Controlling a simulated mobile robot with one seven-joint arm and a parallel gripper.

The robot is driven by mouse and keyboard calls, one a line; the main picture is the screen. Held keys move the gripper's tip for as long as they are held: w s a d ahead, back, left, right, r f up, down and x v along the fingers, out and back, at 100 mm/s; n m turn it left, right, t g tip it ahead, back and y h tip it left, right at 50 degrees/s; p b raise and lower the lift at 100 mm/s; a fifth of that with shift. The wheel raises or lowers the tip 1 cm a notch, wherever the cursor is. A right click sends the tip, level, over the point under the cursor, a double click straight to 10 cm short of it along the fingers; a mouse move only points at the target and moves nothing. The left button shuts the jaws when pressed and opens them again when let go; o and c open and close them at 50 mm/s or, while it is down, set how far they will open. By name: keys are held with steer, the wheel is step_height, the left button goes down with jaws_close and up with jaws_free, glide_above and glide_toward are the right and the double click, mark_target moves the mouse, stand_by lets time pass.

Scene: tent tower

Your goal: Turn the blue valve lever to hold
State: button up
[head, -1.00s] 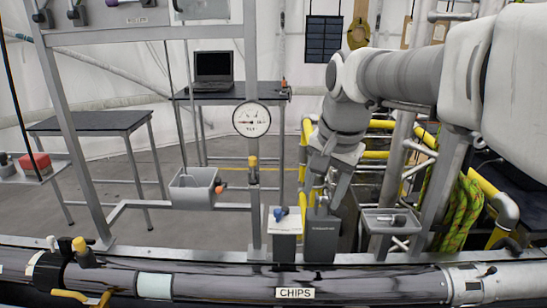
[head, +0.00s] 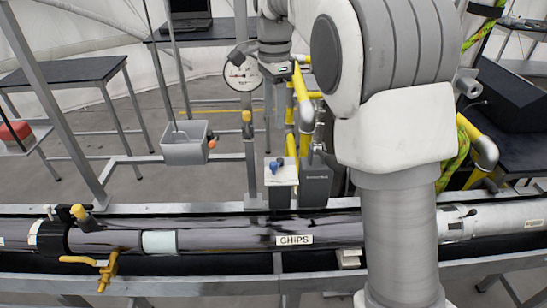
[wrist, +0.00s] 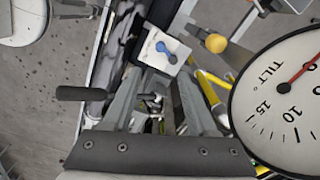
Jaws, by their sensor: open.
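The blue valve lever (head: 277,166) sits on a white-topped grey box (head: 281,179) behind the long dark pipe. I cannot read any hold label. My gripper (wrist: 160,82) is open, with nothing visible between its fingers, and is apart from the lever. In the head view my wrist is up by the round gauge, above the lever; its fingers are hard to make out there.
The round tilt gauge (wrist: 285,100) is close on the right in the wrist view. A darker grey box (head: 316,183) stands beside the lever's box. An orange-yellow knob (wrist: 215,43) is near the lever. A grey bin (head: 184,146) hangs to the left. The dark pipe (head: 220,238) runs across the front.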

mark_target(274, 163)
step_height(274, 163, down, 15)
steer(key=shift+r, duration=0.2)
jaws_close()
stand_by(0.3)
